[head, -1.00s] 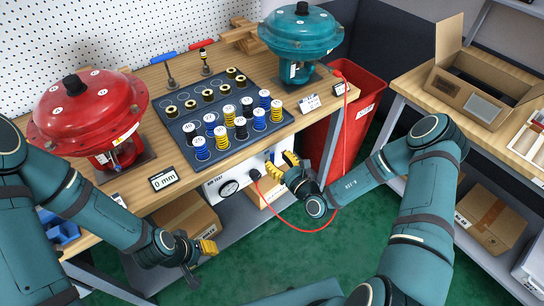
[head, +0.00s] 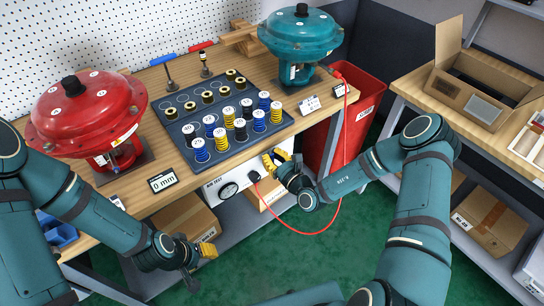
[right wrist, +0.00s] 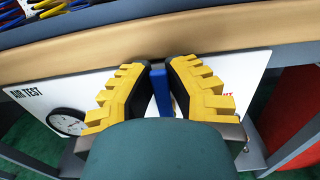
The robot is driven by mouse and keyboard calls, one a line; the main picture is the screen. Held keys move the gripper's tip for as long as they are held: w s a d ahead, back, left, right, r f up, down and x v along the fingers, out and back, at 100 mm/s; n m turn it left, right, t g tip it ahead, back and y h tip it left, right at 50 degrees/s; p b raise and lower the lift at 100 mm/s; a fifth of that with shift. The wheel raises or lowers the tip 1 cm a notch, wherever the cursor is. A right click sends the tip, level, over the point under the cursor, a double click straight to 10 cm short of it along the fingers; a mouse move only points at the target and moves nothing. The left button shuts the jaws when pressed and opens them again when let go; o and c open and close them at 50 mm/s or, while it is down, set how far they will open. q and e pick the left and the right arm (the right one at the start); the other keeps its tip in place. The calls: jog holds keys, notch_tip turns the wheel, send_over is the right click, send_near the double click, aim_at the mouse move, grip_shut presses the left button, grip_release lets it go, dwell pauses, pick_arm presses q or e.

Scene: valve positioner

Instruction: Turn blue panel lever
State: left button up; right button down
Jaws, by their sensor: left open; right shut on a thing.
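The blue lever (right wrist: 161,92) shows in the right wrist view on the white air test panel (right wrist: 35,92), between the two yellow fingers of my right gripper (right wrist: 160,85). The fingers are shut on it, and their pads hide part of it. In the head view my right gripper (head: 273,160) is at the panel (head: 215,186) under the bench's front edge, and the lever is hidden there. My left gripper (head: 208,249) is open and empty in front of the bench, at the lower left.
A round gauge (head: 228,190) and a red hose (head: 315,231) are on the panel side near my right gripper. The bench edge (right wrist: 150,40) lies just above it. A red bin (head: 350,125) stands to the right. Red (head: 88,112) and teal (head: 301,35) actuators stand on the bench.

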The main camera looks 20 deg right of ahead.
jog(key=d+m+p, duration=0.2)
jog(key=m+p, duration=0.1)
jog(key=shift+w+m, duration=0.3)
jog(key=shift+w, duration=0.05)
jog(key=w+d+f+m, duration=0.1)
jog(key=d+f+m, duration=0.3)
jog(key=m, duration=1)
jog(key=shift+w+f, duration=0.25)
jog(key=shift+f, duration=0.95)
jog(key=shift+a+m, duration=0.1)
jog(key=shift+m, duration=0.2)
